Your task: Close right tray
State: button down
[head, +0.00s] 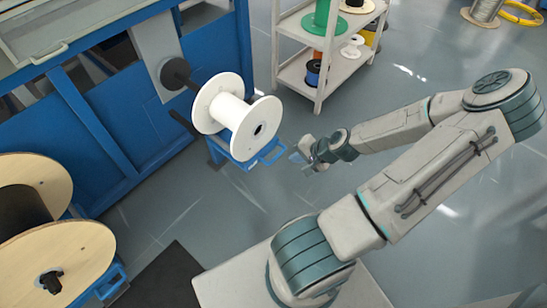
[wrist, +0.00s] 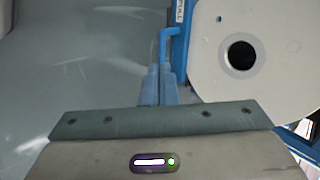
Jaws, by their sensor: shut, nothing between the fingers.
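The right tray (head: 242,162) is blue and sits low under the white spool, with a blue loop handle (head: 269,153) on its right side. In the wrist view the handle (wrist: 169,32) shows at top centre, beside the spool's white flange. My gripper (head: 296,157) is just right of the handle in the head view. In the wrist view its two bluish fingers (wrist: 159,72) are together and empty, with their tips close to the handle's lower end. I cannot tell whether they touch it. Most of the tray is hidden by the spool.
The white spool (head: 222,104) hangs on a dark shaft of the blue machine (head: 120,130). A large wooden spool (head: 50,265) stands at lower left, with another blue tray part (head: 112,282) beside it. A shelf rack (head: 320,75) stands behind. The grey floor between is clear.

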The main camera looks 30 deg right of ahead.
jog(key=w+d+f+m+t+b, duration=0.1)
jog(key=d+f+m+t, duration=0.1)
jog(key=b, duration=0.5)
send_near(268, 149)
jog(key=shift+h, duration=0.3)
jog(key=x, duration=0.3)
jog(key=s+x, duration=0.1)
jog(key=x, duration=0.1)
jog(key=shift+a+f, duration=0.25)
jog(key=shift+f, duration=0.1)
jog(key=shift+w+a+r+b, duration=0.1)
jog(key=shift+w+a+b, duration=0.1)
jog(key=shift+w+b, duration=0.4)
jog(key=shift+w, duration=0.15)
